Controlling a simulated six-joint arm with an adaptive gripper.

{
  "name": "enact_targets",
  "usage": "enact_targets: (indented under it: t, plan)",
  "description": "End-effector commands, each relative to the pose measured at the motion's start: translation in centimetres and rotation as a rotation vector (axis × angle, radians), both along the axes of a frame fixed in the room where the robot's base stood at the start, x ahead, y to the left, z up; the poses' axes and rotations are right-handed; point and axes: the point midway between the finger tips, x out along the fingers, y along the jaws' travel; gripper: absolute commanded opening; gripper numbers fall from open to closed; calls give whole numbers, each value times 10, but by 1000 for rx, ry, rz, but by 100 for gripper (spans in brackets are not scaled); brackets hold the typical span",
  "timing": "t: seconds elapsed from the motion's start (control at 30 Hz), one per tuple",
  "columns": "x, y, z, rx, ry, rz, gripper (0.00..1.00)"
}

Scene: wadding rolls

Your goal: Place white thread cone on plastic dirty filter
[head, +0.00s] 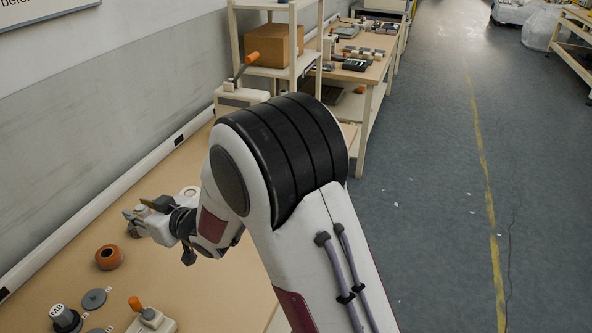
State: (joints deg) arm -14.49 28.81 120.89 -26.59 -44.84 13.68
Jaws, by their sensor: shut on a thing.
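My gripper (133,221) is at the left of the head view, low over the tan workbench and past the brown ring. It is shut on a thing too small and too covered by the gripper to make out. I cannot tell whether this is the white thread cone. A pale round thing (190,191) shows partly behind my wrist, and its kind is unclear. I cannot tell for sure which thing is the plastic dirty filter. A flat grey disc (94,299) lies on the bench nearer to the camera, apart from the gripper.
The tan workbench (150,275) also bears a brown ring-shaped roll (109,257), a dark knob-like part with a pale labelled top (60,313) and a pale device with an orange handle (150,321). A wall runs along the left. Shelves with a cardboard box (274,45) stand behind.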

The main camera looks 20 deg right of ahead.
Motion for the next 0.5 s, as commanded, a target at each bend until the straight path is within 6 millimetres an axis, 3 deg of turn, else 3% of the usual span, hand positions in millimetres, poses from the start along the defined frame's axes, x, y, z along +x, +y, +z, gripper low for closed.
enact_targets:
  t: [0.07,0.5]
  plan:
    - [0,0,18,1,-5,0,0]
    - [0,0,66,0,-3,1,0]
